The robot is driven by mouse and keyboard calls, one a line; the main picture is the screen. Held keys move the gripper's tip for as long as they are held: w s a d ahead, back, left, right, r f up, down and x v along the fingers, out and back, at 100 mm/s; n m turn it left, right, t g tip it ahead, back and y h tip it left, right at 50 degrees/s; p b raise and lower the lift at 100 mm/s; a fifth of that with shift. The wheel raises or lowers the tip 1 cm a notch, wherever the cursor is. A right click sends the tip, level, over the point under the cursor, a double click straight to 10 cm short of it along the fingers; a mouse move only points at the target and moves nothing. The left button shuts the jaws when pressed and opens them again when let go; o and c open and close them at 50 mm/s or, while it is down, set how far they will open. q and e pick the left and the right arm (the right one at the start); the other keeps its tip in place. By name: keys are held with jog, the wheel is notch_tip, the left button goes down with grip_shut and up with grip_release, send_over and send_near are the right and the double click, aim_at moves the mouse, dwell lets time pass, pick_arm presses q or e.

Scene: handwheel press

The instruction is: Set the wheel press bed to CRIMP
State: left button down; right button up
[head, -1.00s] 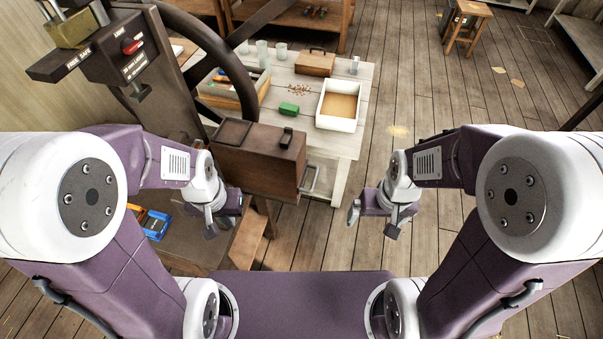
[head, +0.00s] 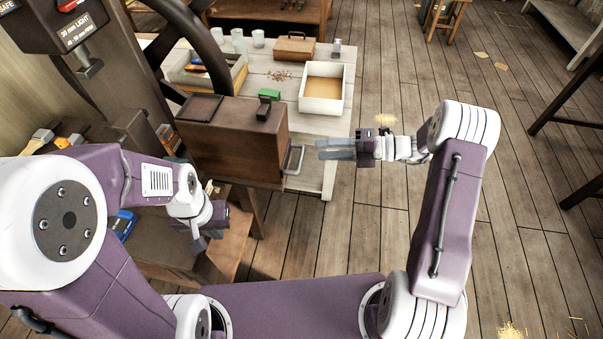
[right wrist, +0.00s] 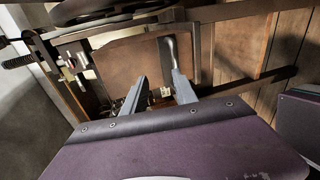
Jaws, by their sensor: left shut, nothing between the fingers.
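The press's dark handwheel (head: 207,55) stands at the upper left of the head view. Its head (head: 70,28) carries a red part and small labels. I cannot read CRIMP anywhere. A brown wooden box (head: 232,150) with a metal side handle (head: 293,159) is right of the wheel. My right gripper (head: 322,149) is open, its fingers pointing left toward that handle, with a gap. In the right wrist view, its fingers (right wrist: 160,90) are apart and empty, below the handle (right wrist: 171,52). My left gripper (head: 196,240) is shut and empty, low in front of the box.
A pale table behind the box holds a white tray (head: 304,104), a green block (head: 269,94), a small wooden case (head: 295,46) and glasses. Tools (head: 42,138) lie on the bench at the left.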

aim_at(301, 157)
jog(key=shift+m, duration=0.4)
jog(key=a+f, duration=0.1)
jog(key=a, duration=0.1)
jog(key=w+a+f, duration=0.1)
jog(key=a+f, duration=0.1)
jog(key=a+f+b, duration=0.1)
jog(key=a, duration=0.2)
jog(key=shift+w+a+f, duration=0.1)
jog(key=shift+w+f, duration=0.15)
jog(key=shift+f, duration=0.05)
jog(key=shift+c, duration=0.3)
grip_shut()
dwell(0.6)
